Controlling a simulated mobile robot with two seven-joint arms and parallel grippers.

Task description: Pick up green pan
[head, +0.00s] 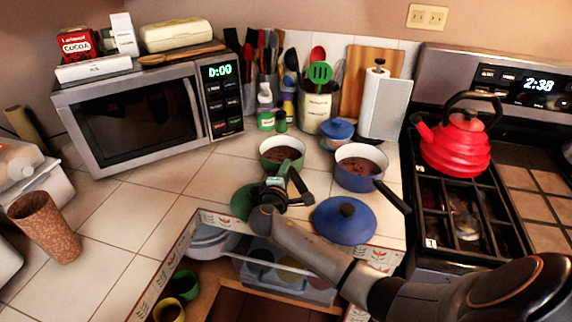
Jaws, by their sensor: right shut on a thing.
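The green pan (268,157) stands on the white tiled counter in front of the microwave, with dark brown contents inside. My right gripper (287,178) reaches in from the lower right and is shut at the near side of the pan, on its handle. The fingers and wrist hide most of the handle. The pan looks level; I cannot tell whether it is clear of the tiles. A green lid (243,202) lies on the counter just left of my wrist. My left gripper is not in view.
A blue pan (355,178) stands close on the right, its dark handle pointing toward the stove. A blue lid (344,221) lies in front. A red kettle (455,146) sits on the stove. Below the counter edge is an open drawer with dishes.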

